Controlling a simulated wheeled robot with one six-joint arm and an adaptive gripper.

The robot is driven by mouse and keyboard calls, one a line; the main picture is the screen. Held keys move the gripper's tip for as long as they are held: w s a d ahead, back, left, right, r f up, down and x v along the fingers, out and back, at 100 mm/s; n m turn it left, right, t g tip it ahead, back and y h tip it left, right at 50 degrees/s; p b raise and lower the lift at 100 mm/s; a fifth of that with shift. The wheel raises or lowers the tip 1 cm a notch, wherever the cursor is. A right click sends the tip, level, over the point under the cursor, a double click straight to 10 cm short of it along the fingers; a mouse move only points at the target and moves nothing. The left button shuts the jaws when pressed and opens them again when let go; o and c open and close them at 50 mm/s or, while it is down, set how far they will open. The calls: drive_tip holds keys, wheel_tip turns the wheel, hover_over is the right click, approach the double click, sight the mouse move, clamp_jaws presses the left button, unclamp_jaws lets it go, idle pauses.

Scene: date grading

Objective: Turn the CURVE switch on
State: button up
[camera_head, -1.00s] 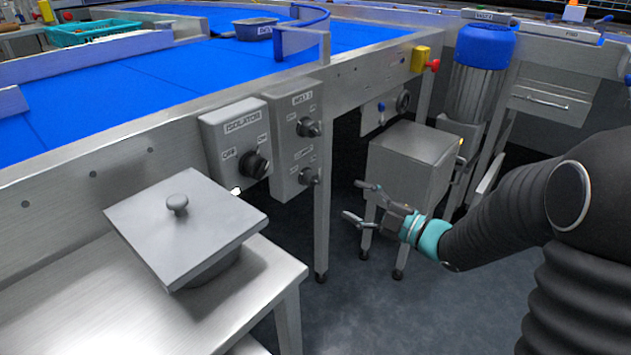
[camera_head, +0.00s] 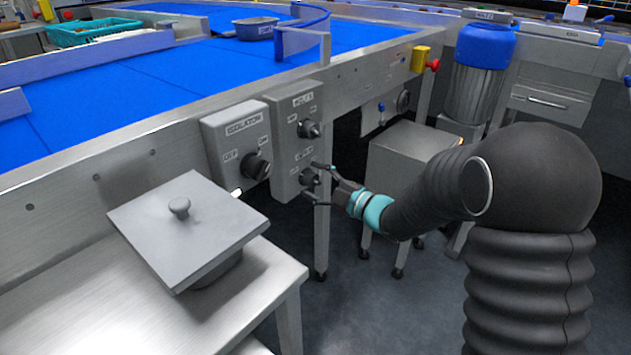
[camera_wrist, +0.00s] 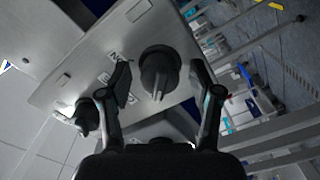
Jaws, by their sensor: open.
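The CURVE switch (camera_head: 307,177) is the lower dark rotary knob on the right-hand grey switch panel, under a small label too blurred to read surely. My gripper (camera_head: 313,182) is at this knob, with one finger above and one below it in the head view. In the wrist view my gripper (camera_wrist: 168,84) is open, and a dark knob (camera_wrist: 160,72) with a raised grip bar shows between the fingertips. I see a gap on each side of it; contact is not clear. The knob's exact setting is hard to read.
An upper knob (camera_head: 309,129) sits on the same panel. The ISOLATOR box (camera_head: 228,135) with its larger knob is just left. A lidded grey container (camera_head: 190,225) stands on a metal table (camera_head: 60,310) at front left. A metal box (camera_head: 400,150) stands behind my arm.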

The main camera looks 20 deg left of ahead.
drive_tip(key=c, duration=1.1)
drive_tip(key=shift+c, duration=0.2)
